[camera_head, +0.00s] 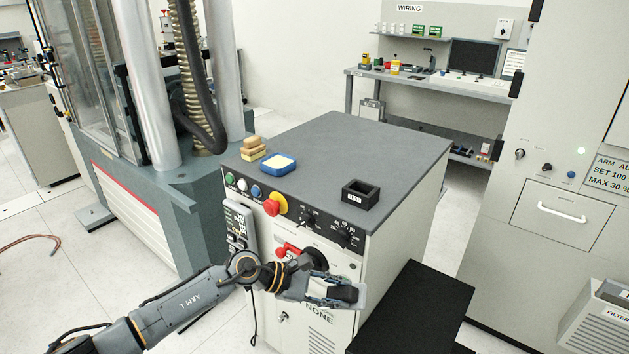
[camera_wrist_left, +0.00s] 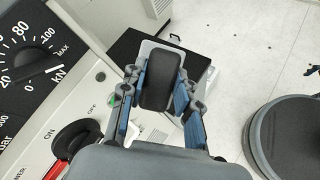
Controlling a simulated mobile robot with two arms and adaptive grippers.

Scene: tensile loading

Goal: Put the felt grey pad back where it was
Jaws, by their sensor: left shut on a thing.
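My left gripper (camera_head: 338,290) is in front of the grey cabinet's control panel, shut on a dark grey pad with rounded ends, which I take to be the felt pad. The pad (camera_wrist_left: 160,80) shows in the left wrist view between the blue-lined fingers of the gripper (camera_wrist_left: 160,88), with a light grey plate behind it. The pad is held in the air, below the level of the cabinet top (camera_head: 325,140). My right gripper is not in view.
On the cabinet top are a blue tray-like piece with a pale top (camera_head: 278,163), stacked tan blocks (camera_head: 253,148) and a small open black box (camera_head: 361,194). A red knob (camera_head: 272,207) and a red handle (camera_head: 288,250) stick out of the front. A black-topped block (camera_head: 415,310) stands at right.

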